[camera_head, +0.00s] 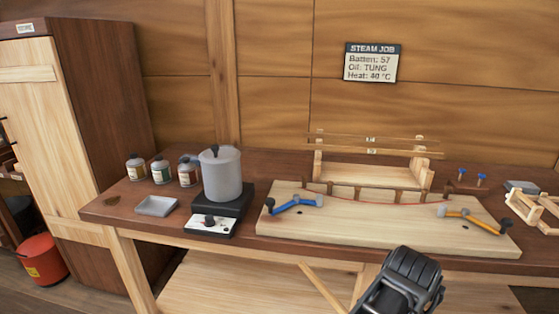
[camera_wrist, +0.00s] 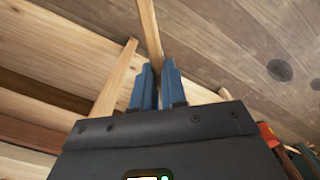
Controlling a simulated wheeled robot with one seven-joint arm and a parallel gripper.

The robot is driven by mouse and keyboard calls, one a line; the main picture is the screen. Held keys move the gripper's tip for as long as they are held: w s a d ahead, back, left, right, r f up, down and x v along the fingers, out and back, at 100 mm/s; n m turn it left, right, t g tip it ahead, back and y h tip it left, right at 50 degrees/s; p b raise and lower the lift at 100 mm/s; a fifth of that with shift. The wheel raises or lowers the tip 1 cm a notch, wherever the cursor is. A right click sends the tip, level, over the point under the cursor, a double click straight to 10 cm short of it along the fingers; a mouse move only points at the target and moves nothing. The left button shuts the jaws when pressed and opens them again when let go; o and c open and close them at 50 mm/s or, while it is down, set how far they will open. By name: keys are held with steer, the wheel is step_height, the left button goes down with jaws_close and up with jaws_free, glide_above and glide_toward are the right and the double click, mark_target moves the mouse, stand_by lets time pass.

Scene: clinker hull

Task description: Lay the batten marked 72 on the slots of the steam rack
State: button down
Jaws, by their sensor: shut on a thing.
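My gripper (camera_wrist: 156,70) is shut on a thin wooden batten (camera_wrist: 149,30) that sticks out beyond the blue fingertips in the wrist view. No number can be read on it. In the head view a slanting pale strip (camera_head: 322,287) shows left of my black wrist, below the bench edge; it looks like this batten. My fingertips are hidden there. The wooden rack (camera_head: 418,165) stands at the back of the bench, away from my gripper. Thin battens (camera_head: 345,136) lie across its posts, with small pale tags too small to read.
A board (camera_head: 370,225) with a blue clamp (camera_head: 295,203) and an orange clamp (camera_head: 470,217) lies before the rack. A grey pot (camera_head: 222,175) on a hot plate, several jars and a grey tray (camera_head: 156,206) stand left.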

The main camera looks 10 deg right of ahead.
steer(key=w+a+f+m, duration=0.3)
steer(key=a+f, duration=0.2)
steer(key=f, duration=0.2)
steer(key=shift+w+f+m, duration=0.3)
steer(key=shift+f, duration=0.1)
stand_by(1.1)
steer(key=shift+a, duration=0.1)
